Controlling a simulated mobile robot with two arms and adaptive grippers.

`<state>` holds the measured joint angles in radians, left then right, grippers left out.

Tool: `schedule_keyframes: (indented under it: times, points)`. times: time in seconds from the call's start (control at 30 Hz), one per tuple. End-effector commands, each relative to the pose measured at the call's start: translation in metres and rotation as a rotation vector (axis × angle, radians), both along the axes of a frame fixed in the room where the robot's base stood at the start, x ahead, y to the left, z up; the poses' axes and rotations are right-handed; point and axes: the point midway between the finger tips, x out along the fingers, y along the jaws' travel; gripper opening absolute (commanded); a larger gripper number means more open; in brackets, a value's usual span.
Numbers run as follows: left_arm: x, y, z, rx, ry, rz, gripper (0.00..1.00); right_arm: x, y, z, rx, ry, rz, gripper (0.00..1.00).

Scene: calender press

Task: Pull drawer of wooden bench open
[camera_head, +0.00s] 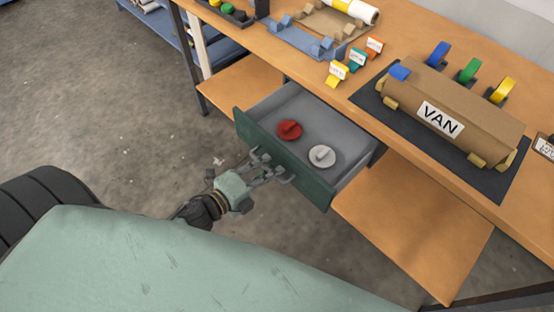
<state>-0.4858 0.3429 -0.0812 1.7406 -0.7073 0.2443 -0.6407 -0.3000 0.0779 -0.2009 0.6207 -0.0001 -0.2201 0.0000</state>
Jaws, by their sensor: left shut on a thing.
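The wooden bench (335,92) runs diagonally from the top left to the right. Its drawer (300,178), with a dark green front and grey inside, stands pulled out from under the bench top. A red round piece (289,129) and a white round piece (322,156) lie inside the drawer. My left gripper (270,170) is at the outer face of the drawer front, near its middle, shut on the drawer handle (284,179). The gripper's fingers partly hide the handle. My right gripper is not in view.
A brown roll labelled VAN (450,110) lies on a dark mat (369,100) on the bench top. Small tagged holders (357,60) and tape rolls (469,70) stand nearby. A lower wooden shelf (415,225) extends right of the drawer.

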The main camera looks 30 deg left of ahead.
Motion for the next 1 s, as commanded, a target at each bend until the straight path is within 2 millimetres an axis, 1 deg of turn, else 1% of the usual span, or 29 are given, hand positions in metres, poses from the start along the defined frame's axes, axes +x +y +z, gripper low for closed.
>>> schedule_keyframes:
  times: [0.2, 0.63, 0.67, 0.8, 0.87, 1.0]
  points:
    - [-0.0077, 0.0032, 0.0001, -0.001, 0.000, 0.002, 0.00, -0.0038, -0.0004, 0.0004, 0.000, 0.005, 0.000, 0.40]
    - [-0.0087, 0.0036, 0.0002, -0.001, -0.001, 0.001, 0.00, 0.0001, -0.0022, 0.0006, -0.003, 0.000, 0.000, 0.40]
    - [-0.0087, 0.0036, 0.0002, -0.001, -0.001, 0.001, 0.12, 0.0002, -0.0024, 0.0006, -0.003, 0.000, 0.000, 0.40]
    - [-0.0087, 0.0035, 0.0004, -0.001, -0.001, 0.001, 0.24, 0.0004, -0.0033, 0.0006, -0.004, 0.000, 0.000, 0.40]
    - [-0.0085, 0.0034, 0.0005, 0.000, -0.001, 0.001, 0.29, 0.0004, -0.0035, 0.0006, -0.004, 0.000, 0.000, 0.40]
    - [-0.0086, 0.0033, 0.0006, 0.000, -0.002, 0.001, 0.29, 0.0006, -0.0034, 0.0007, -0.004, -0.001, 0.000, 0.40]
